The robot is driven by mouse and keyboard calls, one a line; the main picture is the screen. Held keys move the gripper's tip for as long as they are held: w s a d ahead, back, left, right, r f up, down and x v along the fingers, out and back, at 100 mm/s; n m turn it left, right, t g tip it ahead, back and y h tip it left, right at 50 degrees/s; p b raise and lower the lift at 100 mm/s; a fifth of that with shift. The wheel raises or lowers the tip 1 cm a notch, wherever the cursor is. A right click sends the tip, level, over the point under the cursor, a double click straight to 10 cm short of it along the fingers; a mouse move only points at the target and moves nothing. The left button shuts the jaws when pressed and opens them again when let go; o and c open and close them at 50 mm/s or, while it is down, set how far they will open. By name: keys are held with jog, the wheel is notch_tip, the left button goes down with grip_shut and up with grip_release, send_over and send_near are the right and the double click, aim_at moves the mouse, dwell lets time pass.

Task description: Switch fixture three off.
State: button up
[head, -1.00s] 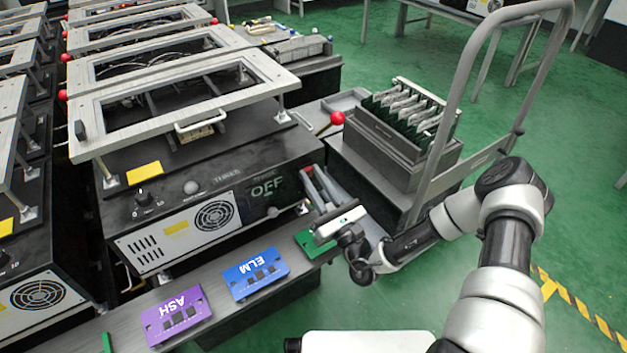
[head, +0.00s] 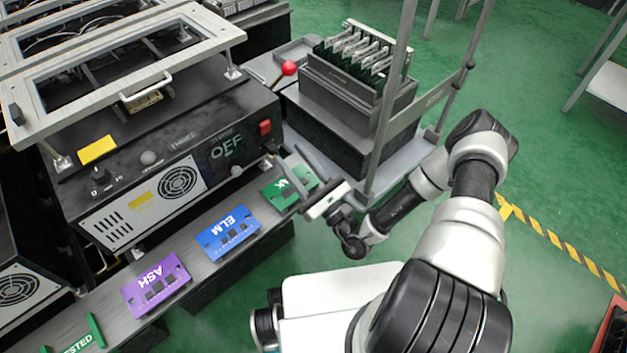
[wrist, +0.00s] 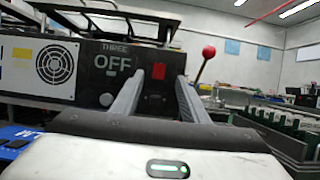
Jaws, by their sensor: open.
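Fixture three (head: 150,160) is a black box with a fan grille and a raised metal frame on top. Its display (head: 226,148) reads OFF; in the wrist view the word OFF (wrist: 120,64) stands under the label THREE. Its red-ball lever (head: 289,68) sticks up at its right side, and the ball (wrist: 208,52) shows right of my fingers in the wrist view. A red switch (head: 265,127) is at the panel's right end. My gripper (head: 291,157) is open and empty, in front of the panel's right end, apart from the lever.
A shelf along the front holds a green card (head: 289,185), a blue ELM card (head: 228,232) and a purple ASH card (head: 156,284). A rack of boards (head: 362,60) and a cart rail (head: 395,100) stand right of the fixture.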

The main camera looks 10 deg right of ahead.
jog(key=v, duration=0.8)
jog(key=shift+p, duration=0.35)
jog(key=shift+s+d, duration=0.1)
jog(key=shift+s, duration=0.05)
